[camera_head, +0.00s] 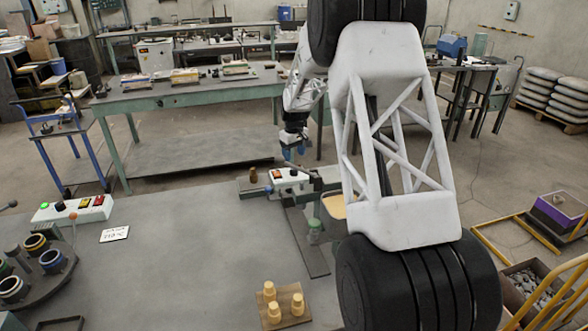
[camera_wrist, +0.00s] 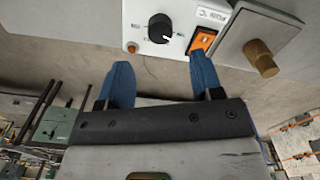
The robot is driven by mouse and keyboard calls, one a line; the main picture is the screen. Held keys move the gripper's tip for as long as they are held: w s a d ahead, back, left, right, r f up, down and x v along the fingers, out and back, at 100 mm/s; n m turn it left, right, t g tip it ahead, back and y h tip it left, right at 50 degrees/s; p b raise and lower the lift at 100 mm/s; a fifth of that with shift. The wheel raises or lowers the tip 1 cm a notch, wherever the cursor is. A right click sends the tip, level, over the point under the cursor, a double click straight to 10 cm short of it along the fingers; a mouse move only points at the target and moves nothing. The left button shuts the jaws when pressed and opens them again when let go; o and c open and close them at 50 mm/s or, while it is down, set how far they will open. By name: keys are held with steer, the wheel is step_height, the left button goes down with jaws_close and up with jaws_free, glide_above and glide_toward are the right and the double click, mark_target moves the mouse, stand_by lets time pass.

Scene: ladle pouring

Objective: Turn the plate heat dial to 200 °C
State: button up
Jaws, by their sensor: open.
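The plate heat dial (camera_wrist: 160,28) is a round black knob on the face of a white control box (camera_wrist: 143,12), which also shows in the head view (camera_head: 291,181). A light pointer mark shows near the knob's lower right edge; the scale is too small to read. My gripper (camera_wrist: 159,60) is open and empty, with its two blue fingers spread. In the wrist view the knob shows beyond the fingertips, between them, apart from both. In the head view my gripper (camera_head: 293,154) hangs just above the box; the dial is hard to make out there.
An orange switch (camera_wrist: 203,40) and a °C label (camera_wrist: 213,14) sit beside the dial. A rack with yellow pieces (camera_head: 290,296) stands at the front. The grey table's middle is clear.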

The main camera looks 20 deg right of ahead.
mark_target(294, 172)
steer(key=shift+f, duration=3.4)
steer(key=c, duration=0.9)
